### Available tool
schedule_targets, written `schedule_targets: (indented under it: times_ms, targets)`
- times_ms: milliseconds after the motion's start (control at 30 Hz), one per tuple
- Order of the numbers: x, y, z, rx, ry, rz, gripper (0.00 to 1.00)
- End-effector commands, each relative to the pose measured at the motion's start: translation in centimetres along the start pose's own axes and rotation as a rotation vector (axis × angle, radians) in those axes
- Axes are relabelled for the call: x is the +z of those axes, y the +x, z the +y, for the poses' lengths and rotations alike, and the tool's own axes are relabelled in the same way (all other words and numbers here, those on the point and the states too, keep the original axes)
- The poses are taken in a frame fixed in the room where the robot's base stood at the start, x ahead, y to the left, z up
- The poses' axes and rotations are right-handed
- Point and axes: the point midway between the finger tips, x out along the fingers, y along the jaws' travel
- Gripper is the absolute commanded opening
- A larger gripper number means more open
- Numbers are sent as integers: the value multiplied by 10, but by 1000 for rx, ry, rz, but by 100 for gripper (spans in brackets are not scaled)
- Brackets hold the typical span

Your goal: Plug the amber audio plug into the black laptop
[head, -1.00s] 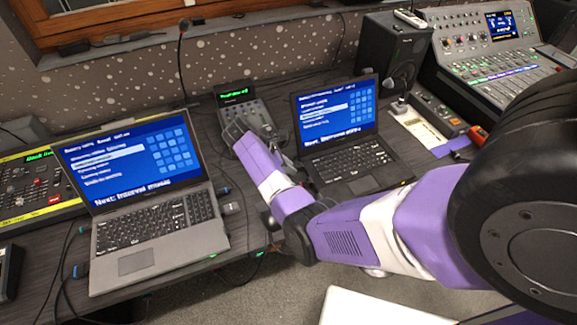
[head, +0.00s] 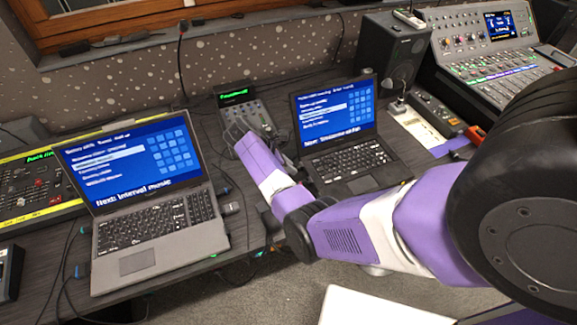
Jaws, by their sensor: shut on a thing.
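The black laptop (head: 352,165) stands open at the right of centre, its blue screen lit. A dark grey laptop (head: 150,225) stands open at the left, also lit. My arm reaches in from the right, and its purple forearm lies just left of the black laptop. My gripper (head: 297,172) is mostly hidden behind the forearm. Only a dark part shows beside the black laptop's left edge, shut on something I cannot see. I cannot make out the amber audio plug, nor whether anything touches the laptop's side.
A small mixer (head: 243,108) stands behind my forearm. A black speaker (head: 392,55) and a large mixing console (head: 492,60) are at the back right. A yellow-edged fader desk (head: 35,190) is at the far left. Dark cables lie around the grey laptop and the table's front edge.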

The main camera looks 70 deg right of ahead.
Motion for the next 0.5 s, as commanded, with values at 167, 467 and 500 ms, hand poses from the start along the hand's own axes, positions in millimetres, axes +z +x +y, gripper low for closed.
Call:
schedule_targets:
  times_ms: [167, 467, 500]
  targets:
    - [3, 2, -1, -5, 4, -5, 40]
    - [1, 1, -1, -3, 1, -2, 46]
    - [1, 0, -1, -2, 1, -2, 46]
